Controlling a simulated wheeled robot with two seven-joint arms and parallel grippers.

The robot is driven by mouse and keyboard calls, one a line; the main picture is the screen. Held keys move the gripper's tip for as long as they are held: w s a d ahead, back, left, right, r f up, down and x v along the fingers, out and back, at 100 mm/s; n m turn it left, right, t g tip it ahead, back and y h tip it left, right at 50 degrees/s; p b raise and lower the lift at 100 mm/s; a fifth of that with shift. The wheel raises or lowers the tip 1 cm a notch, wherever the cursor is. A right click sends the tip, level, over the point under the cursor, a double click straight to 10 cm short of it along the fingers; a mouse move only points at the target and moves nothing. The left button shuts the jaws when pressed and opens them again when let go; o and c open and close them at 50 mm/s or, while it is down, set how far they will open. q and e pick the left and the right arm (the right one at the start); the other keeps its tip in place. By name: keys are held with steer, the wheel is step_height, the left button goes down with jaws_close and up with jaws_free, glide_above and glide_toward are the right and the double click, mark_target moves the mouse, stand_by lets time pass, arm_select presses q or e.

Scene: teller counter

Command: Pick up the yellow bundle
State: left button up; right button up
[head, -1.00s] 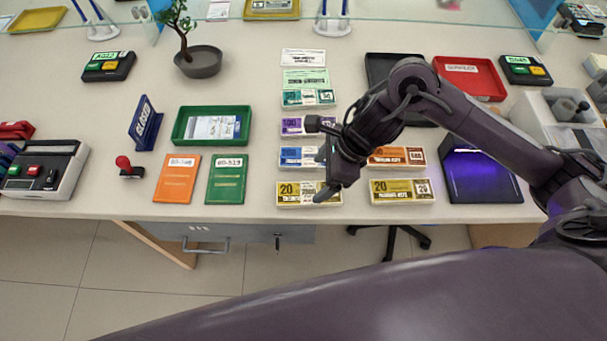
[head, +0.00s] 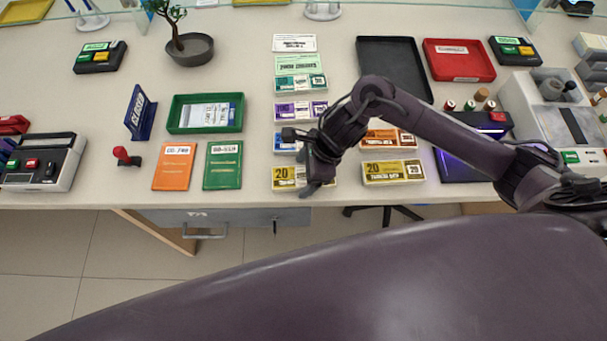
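Two yellow bundles marked 20 lie near the front edge of the counter. The left one (head: 285,179) is partly hidden behind my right gripper (head: 312,186). The right one (head: 393,172) lies fully in view to the right of that gripper. My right gripper reaches down over the middle of the left yellow bundle. Its fingers are seen from behind and overlap, so I cannot tell their opening, or whether they touch the bundle. My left gripper is not in view.
Purple (head: 300,111), teal (head: 300,84) and blue (head: 285,143) bundles lie behind the left yellow one. An orange bundle (head: 389,138) lies behind the right one. Green tray (head: 174,113), black tray (head: 391,42) and red tray (head: 458,75) stand farther back. A glass screen crosses the back.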

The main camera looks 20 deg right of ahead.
steer(key=c, duration=0.9)
steer(key=shift+r, duration=0.1)
steer(key=shift+c, duration=0.2)
